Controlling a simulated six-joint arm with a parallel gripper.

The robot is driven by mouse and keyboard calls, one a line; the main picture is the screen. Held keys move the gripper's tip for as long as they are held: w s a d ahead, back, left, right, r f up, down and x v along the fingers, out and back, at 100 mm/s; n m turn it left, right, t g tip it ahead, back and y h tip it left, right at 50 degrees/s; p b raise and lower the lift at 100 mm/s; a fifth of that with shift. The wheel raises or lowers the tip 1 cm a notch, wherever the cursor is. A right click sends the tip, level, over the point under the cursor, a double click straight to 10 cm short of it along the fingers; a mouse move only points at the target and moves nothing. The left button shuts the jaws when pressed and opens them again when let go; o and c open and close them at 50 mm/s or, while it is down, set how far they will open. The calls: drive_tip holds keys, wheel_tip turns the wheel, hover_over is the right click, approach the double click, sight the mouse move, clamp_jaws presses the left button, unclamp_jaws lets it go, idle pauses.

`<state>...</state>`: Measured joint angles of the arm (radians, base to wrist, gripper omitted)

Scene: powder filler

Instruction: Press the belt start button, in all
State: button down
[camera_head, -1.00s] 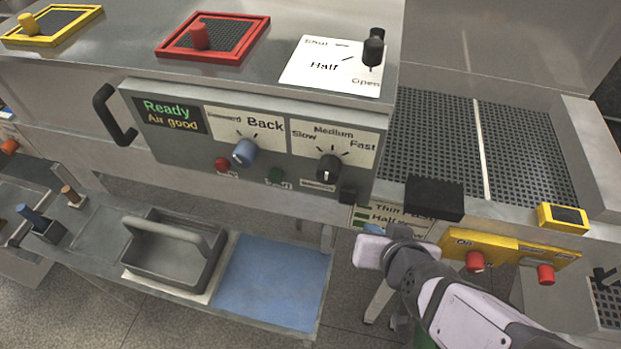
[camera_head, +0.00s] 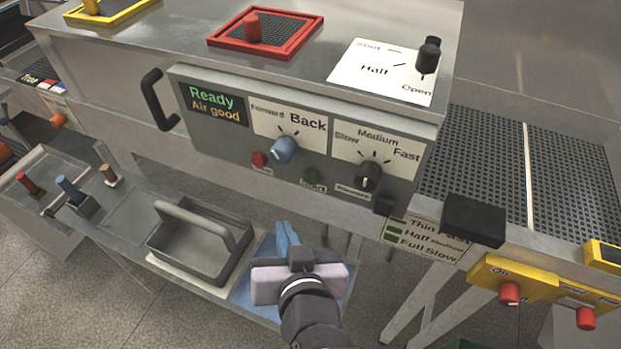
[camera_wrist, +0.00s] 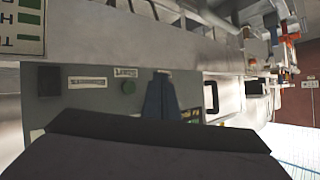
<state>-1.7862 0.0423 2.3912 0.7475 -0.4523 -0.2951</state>
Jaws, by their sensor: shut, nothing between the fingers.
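The control panel (camera_head: 235,148) carries a small green button (camera_head: 312,177) with a white label under it, too blurred to read surely. It sits between a red button (camera_head: 259,159) and a black speed knob (camera_head: 368,177). The green button also shows in the wrist view (camera_wrist: 128,87), just left of my fingers. My gripper (camera_head: 287,236) is shut and empty, its blue fingers pointing toward the panel from below and in front, apart from the button. In the wrist view my shut fingers (camera_wrist: 161,98) cover part of the panel.
A blue mat (camera_head: 243,292) and a grey carrier with a handle (camera_head: 185,262) lie on the lower shelf. A black block (camera_head: 474,221) and a yellow panel with red knobs (camera_head: 535,287) are at the right. A blue knob (camera_head: 284,149) is above the buttons.

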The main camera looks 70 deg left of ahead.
sight(312, 177)
drive_tip(key=shift+w, duration=0.1)
drive_tip(key=w+a+b, duration=0.5)
drive_tip(key=w+a, duration=0.1)
idle(0.7)
drive_tip(key=shift+w+a, duration=0.2)
idle(1.9)
drive_tip(key=shift+w+a, duration=0.2)
